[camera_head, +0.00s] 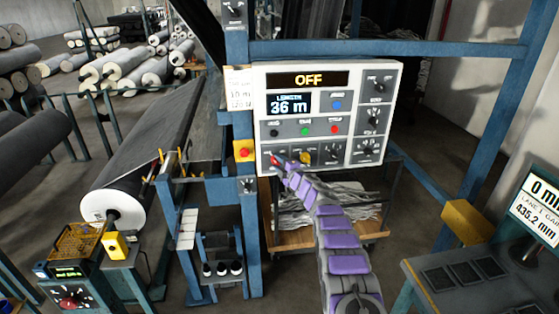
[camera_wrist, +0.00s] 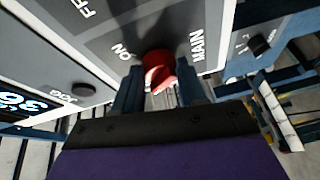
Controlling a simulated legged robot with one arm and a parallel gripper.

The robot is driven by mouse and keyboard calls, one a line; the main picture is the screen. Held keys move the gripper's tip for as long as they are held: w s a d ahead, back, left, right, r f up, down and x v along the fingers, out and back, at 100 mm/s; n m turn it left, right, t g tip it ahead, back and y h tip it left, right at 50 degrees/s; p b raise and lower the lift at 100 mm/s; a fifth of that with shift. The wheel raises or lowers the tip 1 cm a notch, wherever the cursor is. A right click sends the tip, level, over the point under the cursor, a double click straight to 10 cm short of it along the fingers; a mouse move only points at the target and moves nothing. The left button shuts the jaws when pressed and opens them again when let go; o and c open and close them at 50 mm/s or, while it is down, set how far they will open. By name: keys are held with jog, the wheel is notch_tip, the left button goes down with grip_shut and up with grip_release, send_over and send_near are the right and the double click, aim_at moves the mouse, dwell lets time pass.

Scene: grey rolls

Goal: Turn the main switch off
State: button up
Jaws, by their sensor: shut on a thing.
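The main switch is a red rotary knob (camera_wrist: 158,70) on the grey plate of the control panel, with the labels "MAIN" and "ON" beside it in the wrist view. In the head view the red knob (camera_head: 276,160) shows at the panel's lower left. My gripper (camera_wrist: 157,88) has its two dark fingers on either side of the knob and is shut on it. In the head view my gripper (camera_head: 284,164) meets the panel at its lower left corner. The panel (camera_head: 328,80) has a display reading "OFF" and a smaller one reading "36 m".
A yellow knob (camera_head: 304,158) sits just right of the red one. A yellow box with a red button (camera_head: 243,151) is on the blue post to the left. A large grey roll (camera_head: 112,200) lies at left. A monitor desk (camera_head: 470,275) stands at right.

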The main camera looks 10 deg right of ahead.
aim_at(278, 163)
jog(key=shift+a+r+n+g+p, duration=0.1)
jog(key=shift+n+g+p, duration=0.2)
jog(key=shift+n+p, duration=0.25)
jog(key=shift+n, duration=0.25)
jog(key=o, duration=1.1)
jog(key=shift+w+a, duration=0.1)
jog(key=shift+c, duration=0.2)
jog(key=shift+v, duration=1)
jog(key=shift+s+d+h+b, duration=0.3)
jog(key=shift+s+d+b, duration=0.1)
jog(key=shift+s, duration=0.45)
jog(key=f+b+v, duration=0.1)
jog(key=v, duration=1.2)
jog(key=shift+s+d+r, duration=0.15)
jog(key=shift+s+r, duration=0.1)
jog(key=shift+r, duration=0.2)
